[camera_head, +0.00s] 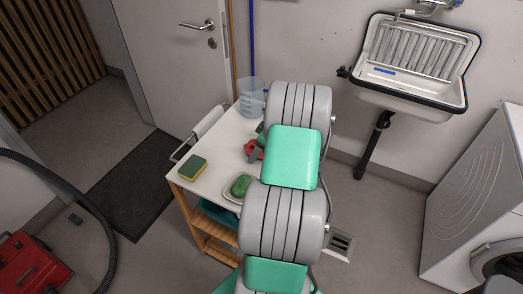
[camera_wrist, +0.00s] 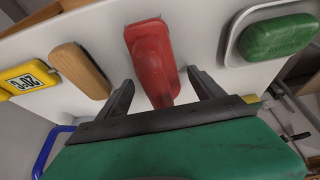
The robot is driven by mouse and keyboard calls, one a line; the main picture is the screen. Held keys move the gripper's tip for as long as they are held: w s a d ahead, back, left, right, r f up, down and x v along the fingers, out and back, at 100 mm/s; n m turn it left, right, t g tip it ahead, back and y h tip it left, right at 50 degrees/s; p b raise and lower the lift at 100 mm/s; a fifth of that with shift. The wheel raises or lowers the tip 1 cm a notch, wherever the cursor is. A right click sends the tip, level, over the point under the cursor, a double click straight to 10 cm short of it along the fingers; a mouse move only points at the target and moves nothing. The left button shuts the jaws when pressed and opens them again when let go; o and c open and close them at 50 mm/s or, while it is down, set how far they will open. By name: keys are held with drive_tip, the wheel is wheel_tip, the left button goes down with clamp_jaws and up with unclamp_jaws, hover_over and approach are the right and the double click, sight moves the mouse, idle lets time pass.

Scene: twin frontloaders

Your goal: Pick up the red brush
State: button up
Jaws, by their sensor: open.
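The red brush (camera_wrist: 150,58) lies on the white top of a small cart in the wrist view, with its near end between the fingers. My gripper (camera_wrist: 160,88) is open, with one dark finger on each side of the brush and a visible gap to each. In the head view only a bit of the red brush (camera_head: 251,150) shows at the left of my arm, and the arm hides the rest. My gripper's dark finger (camera_head: 257,156) shows there beside the red.
A wooden-backed brush (camera_wrist: 80,70) and a yellow item (camera_wrist: 28,77) lie to the left of the red brush. A green soap (camera_wrist: 278,37) in a white dish is to the right. A yellow-green sponge (camera_head: 192,168) and a clear jug (camera_head: 251,98) stand on the cart top (camera_head: 215,155).

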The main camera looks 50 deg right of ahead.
drive_tip(key=shift+w+f, duration=0.15)
drive_tip(key=shift+f, duration=0.05)
drive_tip(key=c, duration=1.5)
drive_tip(key=shift+c, duration=0.2)
drive_tip(key=shift+r, duration=0.55)
drive_tip(key=v, duration=0.5)
drive_tip(key=s+b+v, duration=0.1)
drive_tip(key=v, duration=0.2)
drive_tip(key=shift+s+d, duration=0.25)
drive_tip(key=s+d+r, duration=0.2)
drive_tip(key=s+r, duration=0.2)
drive_tip(key=s, duration=0.5)
drive_tip(key=shift+d+r+b, duration=0.2)
drive_tip(key=shift+r+b, duration=0.1)
drive_tip(key=shift+b, duration=0.15)
